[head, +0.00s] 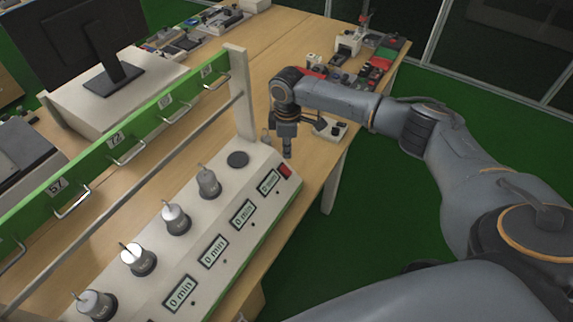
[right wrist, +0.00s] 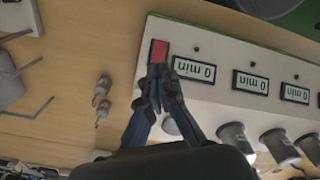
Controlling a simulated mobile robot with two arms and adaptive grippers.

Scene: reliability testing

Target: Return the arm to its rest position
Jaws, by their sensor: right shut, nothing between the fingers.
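My right arm (head: 340,97) reaches in from the right in the head view and bends down at the wrist. My right gripper (head: 287,153) points down near the far end of the white test panel, close to the red switch (head: 285,171). In the right wrist view the gripper's fingers (right wrist: 159,76) are together with nothing between them. Their tips appear just below the red switch (right wrist: 159,51) in the picture; whether they touch it I cannot tell. My left gripper is not in view.
The panel (head: 262,200) carries several "0 min" displays and metal cylinders (head: 208,182), with an empty round spot (head: 238,159) at its far end. A green numbered rail (head: 130,140) with hooks stands left. Small metal pieces (right wrist: 102,88) lie on the table. Devices (head: 375,65) stand farther back.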

